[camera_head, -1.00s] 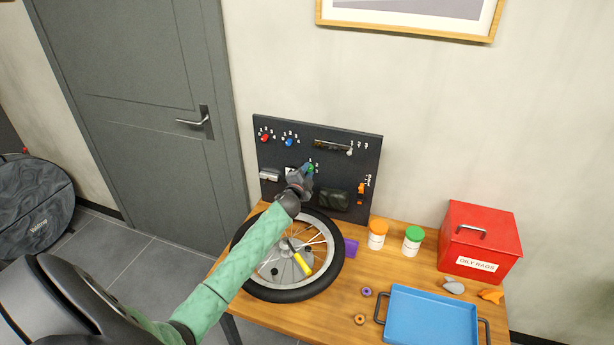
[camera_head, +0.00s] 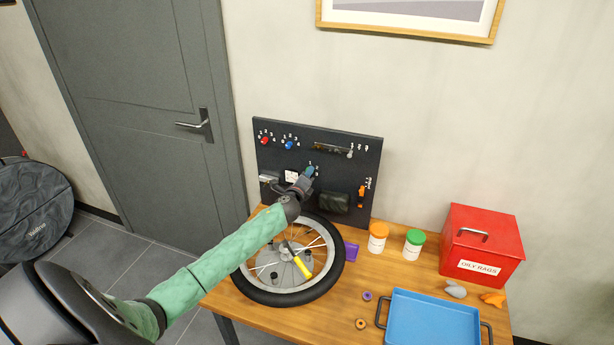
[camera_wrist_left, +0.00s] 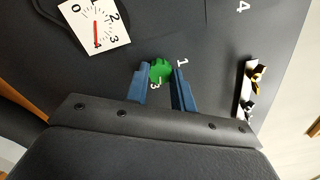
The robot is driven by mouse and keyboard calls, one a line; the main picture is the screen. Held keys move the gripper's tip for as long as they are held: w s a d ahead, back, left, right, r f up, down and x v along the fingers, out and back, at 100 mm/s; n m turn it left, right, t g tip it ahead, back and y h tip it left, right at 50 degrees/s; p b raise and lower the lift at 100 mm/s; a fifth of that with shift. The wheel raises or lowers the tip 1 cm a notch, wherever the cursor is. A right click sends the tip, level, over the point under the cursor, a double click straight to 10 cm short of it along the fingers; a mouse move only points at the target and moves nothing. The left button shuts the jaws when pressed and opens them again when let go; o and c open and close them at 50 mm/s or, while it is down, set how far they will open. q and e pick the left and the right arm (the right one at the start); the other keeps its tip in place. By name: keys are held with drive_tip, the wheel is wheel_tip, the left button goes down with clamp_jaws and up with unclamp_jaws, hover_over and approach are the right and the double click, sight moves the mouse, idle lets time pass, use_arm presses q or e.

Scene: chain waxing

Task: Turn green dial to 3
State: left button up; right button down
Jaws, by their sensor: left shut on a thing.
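The green dial (camera_wrist_left: 160,70) sits on the dark upright panel (camera_head: 345,145). In the left wrist view it lies between the two blue fingers of my left gripper (camera_wrist_left: 161,72), which is shut on it. A white 1 shows to the right of the dial and a 3 just below it. Which mark the dial points to cannot be told. In the head view my left gripper (camera_head: 309,174) reaches the middle of the panel and hides most of the dial. My right gripper is not in view.
A white gauge with a red needle (camera_wrist_left: 95,32) is beside the dial. Red (camera_head: 265,141) and blue (camera_head: 289,145) knobs are higher on the panel. A wheel (camera_head: 265,296) with a yellow-handled tool lies below my arm. Jars, a blue tray (camera_head: 432,320) and a red box stand right.

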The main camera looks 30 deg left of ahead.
use_arm(q)
drive_tip(key=m, duration=0.3)
drive_tip(key=shift+f, duration=0.1)
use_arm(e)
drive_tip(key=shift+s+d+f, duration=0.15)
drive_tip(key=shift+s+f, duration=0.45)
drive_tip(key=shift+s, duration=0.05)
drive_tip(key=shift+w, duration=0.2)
use_arm(q)
drive_tip(key=o, duration=1)
